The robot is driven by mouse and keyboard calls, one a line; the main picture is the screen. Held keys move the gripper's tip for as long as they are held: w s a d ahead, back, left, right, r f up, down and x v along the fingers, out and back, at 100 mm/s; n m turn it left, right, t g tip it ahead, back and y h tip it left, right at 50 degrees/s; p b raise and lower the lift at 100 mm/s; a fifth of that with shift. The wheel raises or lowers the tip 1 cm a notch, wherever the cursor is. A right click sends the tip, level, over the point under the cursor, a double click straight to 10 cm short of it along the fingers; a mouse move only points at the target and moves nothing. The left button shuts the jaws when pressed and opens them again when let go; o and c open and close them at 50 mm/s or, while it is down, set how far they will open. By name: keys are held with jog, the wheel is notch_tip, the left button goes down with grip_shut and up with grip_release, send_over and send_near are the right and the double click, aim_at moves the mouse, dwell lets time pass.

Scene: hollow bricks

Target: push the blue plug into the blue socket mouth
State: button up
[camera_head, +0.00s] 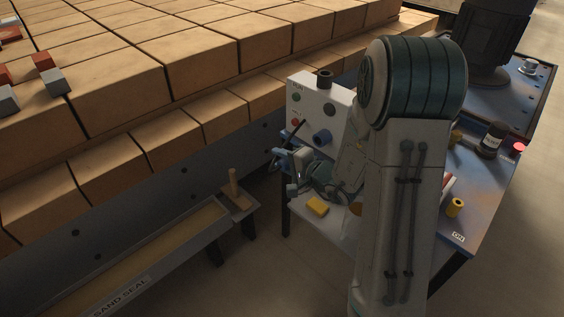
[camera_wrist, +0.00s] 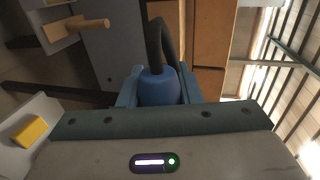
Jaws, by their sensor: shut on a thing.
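The blue plug (camera_wrist: 158,88), with a thick dark cable rising from it, sits between the fingers of my gripper (camera_wrist: 158,98) in the wrist view. My gripper is shut on it. In the head view my gripper (camera_head: 288,165) is left of and below the white box, held away from its front face; the plug is small and partly hidden there. The blue socket mouth (camera_head: 322,138) projects from the lower right of the white box's front (camera_head: 313,105). Plug and socket appear apart. The socket is not visible in the wrist view.
The box has a green and a red button and a black knob on top. A yellow block (camera_head: 317,206) lies on the pale surface below my gripper. A wooden-handled tool (camera_head: 235,190) and a sand trough (camera_head: 150,262) are left.

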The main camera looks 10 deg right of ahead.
jog(key=shift+w+d+b, duration=0.2)
jog(key=shift+w+d, duration=0.65)
jog(key=shift+d, duration=0.35)
jog(key=shift+w+d+b, duration=0.15)
jog(key=shift+w+d, duration=0.7)
jog(key=shift+d, duration=0.3)
jog(key=shift+b, duration=1.7)
jog(key=shift+w+d+b, duration=0.3)
jog(key=shift+w+d, duration=0.35)
jog(key=shift+d, duration=0.25)
jog(key=shift+w+d+b, duration=0.25)
jog(key=shift+w+d, duration=0.4)
jog(key=shift+d, duration=0.25)
jog(key=o, duration=1.1)
jog(key=p+v, duration=0.1)
jog(key=v, duration=1.3)
jog(key=shift+w, duration=0.1)
